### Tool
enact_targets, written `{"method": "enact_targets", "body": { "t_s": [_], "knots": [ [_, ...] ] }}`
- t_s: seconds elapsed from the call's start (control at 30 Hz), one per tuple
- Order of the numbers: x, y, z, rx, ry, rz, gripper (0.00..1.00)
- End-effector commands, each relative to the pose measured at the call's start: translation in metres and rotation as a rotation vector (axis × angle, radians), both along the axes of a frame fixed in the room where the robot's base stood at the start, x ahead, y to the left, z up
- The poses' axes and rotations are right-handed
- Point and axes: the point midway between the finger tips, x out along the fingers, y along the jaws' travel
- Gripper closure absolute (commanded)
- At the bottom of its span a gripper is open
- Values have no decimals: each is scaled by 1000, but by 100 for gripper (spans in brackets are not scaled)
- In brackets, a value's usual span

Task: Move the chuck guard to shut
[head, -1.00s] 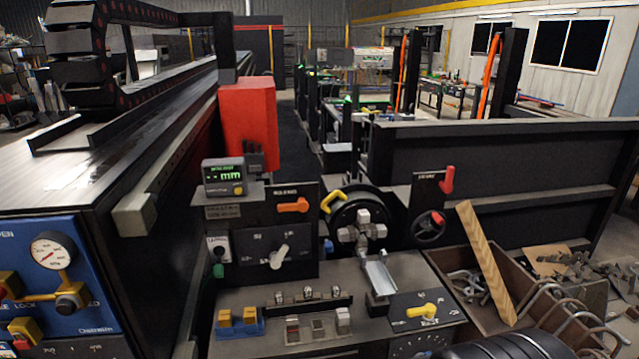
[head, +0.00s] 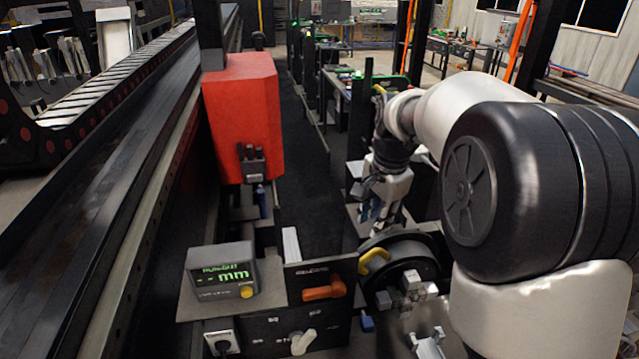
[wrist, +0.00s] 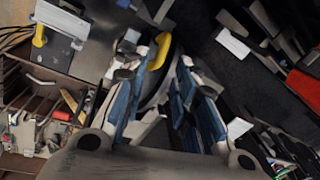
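The chuck guard shows as a dark round hood (head: 422,250) with a yellow curved handle (head: 374,262) on its upper left side. The metal chuck (head: 412,288) with its jaws is exposed in front of it. My gripper (head: 372,222) points down just above and behind the yellow handle. In the wrist view its blue-padded fingers (wrist: 160,62) are apart, and the yellow handle (wrist: 162,50) shows between and beyond their tips. I cannot tell whether a finger touches it. The guard's right side is partly hidden by my arm.
A red housing (head: 240,115) stands left of my gripper beside the long rail. The readout box (head: 220,272), orange lever (head: 324,290) and white selector knob (head: 302,342) are in front on the left. An open bin of metal parts (wrist: 45,105) shows in the wrist view.

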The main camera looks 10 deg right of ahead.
Motion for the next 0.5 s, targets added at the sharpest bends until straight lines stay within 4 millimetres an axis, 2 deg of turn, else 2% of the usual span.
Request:
{"method": "enact_targets", "body": {
  "t_s": [0.03, 0.1, 0.2, 0.37, 0.5],
  "knots": [
    [13, -9, -4, 13, 16, -57, 74],
    [25, -17, -12, 27, 27, -122, 74],
    [35, -24, -20, 39, 38, -181, 74],
    [40, -27, -33, 45, 42, -208, 74],
    [42, -26, -56, 44, 43, -206, 74]
  ]
}}
